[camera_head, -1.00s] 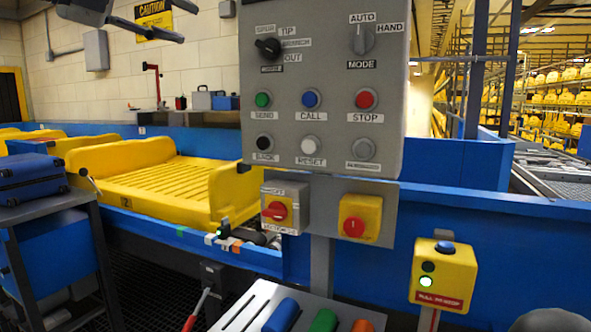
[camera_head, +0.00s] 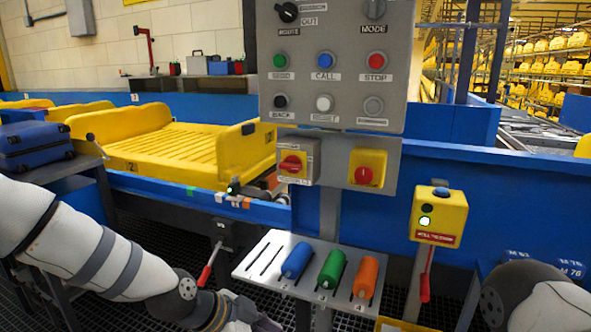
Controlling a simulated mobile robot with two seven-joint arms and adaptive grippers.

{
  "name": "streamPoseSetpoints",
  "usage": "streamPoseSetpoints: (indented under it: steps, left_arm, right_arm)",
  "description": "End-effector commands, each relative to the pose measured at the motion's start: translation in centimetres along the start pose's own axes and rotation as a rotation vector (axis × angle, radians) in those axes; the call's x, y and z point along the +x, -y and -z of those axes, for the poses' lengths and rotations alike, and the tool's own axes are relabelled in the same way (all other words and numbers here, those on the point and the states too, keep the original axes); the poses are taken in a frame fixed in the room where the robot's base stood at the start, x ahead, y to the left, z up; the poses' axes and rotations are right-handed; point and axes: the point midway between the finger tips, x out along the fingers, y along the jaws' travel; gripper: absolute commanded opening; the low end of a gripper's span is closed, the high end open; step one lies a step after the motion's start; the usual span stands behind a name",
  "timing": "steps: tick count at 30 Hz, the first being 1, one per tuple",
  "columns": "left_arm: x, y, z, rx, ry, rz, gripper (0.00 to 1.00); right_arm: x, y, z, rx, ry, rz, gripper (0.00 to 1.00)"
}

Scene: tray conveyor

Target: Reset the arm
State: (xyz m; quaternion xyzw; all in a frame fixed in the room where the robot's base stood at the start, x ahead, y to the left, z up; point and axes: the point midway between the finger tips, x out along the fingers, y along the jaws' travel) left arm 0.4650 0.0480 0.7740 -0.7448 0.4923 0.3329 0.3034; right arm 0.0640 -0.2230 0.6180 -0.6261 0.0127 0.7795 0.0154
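My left arm (camera_head: 100,255) comes in from the left edge, white with grey bands. It runs down to a dark joint (camera_head: 187,288) and leaves past the bottom edge, in front of the floor grating. Its gripper is not in view. My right arm (camera_head: 520,290) shows only as a dark joint and a white link in the bottom right corner. Its gripper is also out of view. I see nothing held.
A grey control panel (camera_head: 398,70) stands ahead, with red switches on yellow below. Under it is a plate (camera_head: 250,265) with blue, green and orange handles. A yellow button box (camera_head: 440,216) is at right. A yellow tray (camera_head: 130,130) and blue suitcase (camera_head: 38,143) are at left.

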Motion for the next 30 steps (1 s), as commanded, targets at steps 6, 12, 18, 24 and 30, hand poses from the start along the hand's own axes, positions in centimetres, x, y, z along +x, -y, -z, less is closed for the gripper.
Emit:
streamPoseSetpoints:
  steps: [6, 12, 18, 24, 30]
  left_arm:
    - [3.1, -15.9, -14.7, -0.593, 0.298, -0.096, 0.32]
    - [-2.7, -28.5, -26.0, -1.072, 0.634, 0.01, 0.32]
    - [-8.2, -33.4, -30.4, -1.284, 0.807, 0.155, 0.32]
    - [-8.8, -33.7, -30.7, -1.307, 0.819, 0.175, 0.32]
    - [-8.7, -33.7, -30.7, -1.306, 0.818, 0.173, 0.32]
  right_arm:
    - [0.0, 0.0, 0.0, 0.0, -0.001, 0.0, 0.4]
    - [0.0, 0.0, 0.0, 0.0, -0.001, 0.0, 0.4]
    - [-0.1, 0.0, 0.0, 0.0, -0.001, 0.0, 0.4]
    - [0.0, 0.0, 0.0, 0.0, -0.001, 0.0, 0.4]
    - [0.0, 0.0, 0.0, 0.0, -0.001, 0.0, 0.4]
